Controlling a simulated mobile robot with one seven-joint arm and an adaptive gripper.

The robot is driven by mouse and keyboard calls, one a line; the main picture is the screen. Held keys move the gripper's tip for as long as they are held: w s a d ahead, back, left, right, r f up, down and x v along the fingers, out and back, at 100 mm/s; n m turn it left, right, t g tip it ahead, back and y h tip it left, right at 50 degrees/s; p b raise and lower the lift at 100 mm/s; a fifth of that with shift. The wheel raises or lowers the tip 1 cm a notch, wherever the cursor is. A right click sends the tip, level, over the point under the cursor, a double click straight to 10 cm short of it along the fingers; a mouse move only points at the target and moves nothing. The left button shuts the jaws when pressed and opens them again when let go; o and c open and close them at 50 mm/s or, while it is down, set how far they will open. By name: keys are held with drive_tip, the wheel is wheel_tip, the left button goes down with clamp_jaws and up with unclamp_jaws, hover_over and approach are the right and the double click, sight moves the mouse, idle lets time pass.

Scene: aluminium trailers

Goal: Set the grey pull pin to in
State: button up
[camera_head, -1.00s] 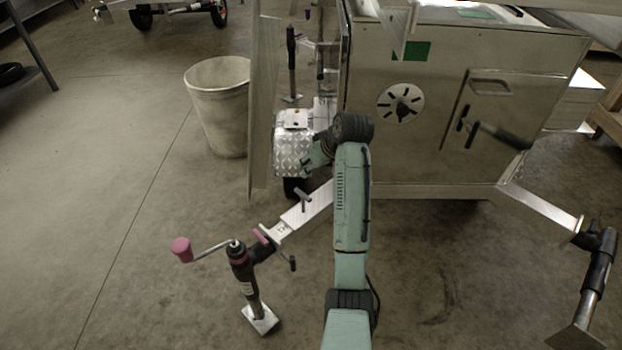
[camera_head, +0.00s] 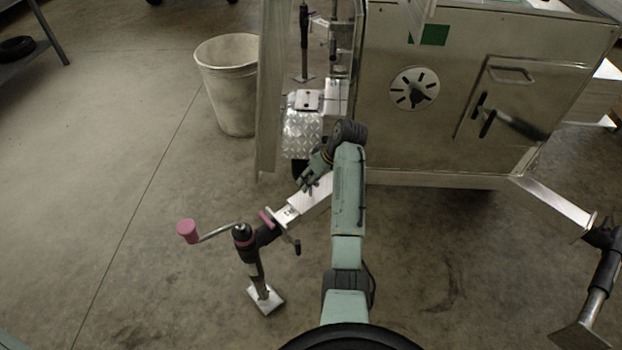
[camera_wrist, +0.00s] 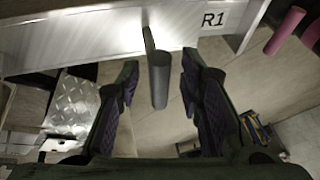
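The grey pull pin (camera_wrist: 159,80) shows in the wrist view as a short dark-grey cylinder with a flat metal piece beside its upper end. It stands out from the side of the pale metal outrigger arm (camera_wrist: 100,38), left of the R1 label (camera_wrist: 214,19). My gripper (camera_wrist: 160,72) is open, with one finger on each side of the pin and a visible gap to both. In the head view my gripper (camera_head: 310,180) is over the outrigger arm (camera_head: 292,208) and hides the pin.
A jack (camera_head: 248,255) with a pink crank knob (camera_head: 187,231) stands at the outrigger's outer end, by a pink handle (camera_head: 266,219). A diamond-plate fender (camera_head: 302,133) and the trailer box (camera_head: 440,130) are close behind my arm. Floor at left is open around a bin (camera_head: 230,90).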

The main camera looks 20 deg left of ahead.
drive_tip(key=shift+f, duration=0.1)
drive_tip(key=shift+c, duration=0.4)
drive_tip(key=c, duration=0.7)
clamp_jaws()
drive_tip(key=shift+a, duration=0.1)
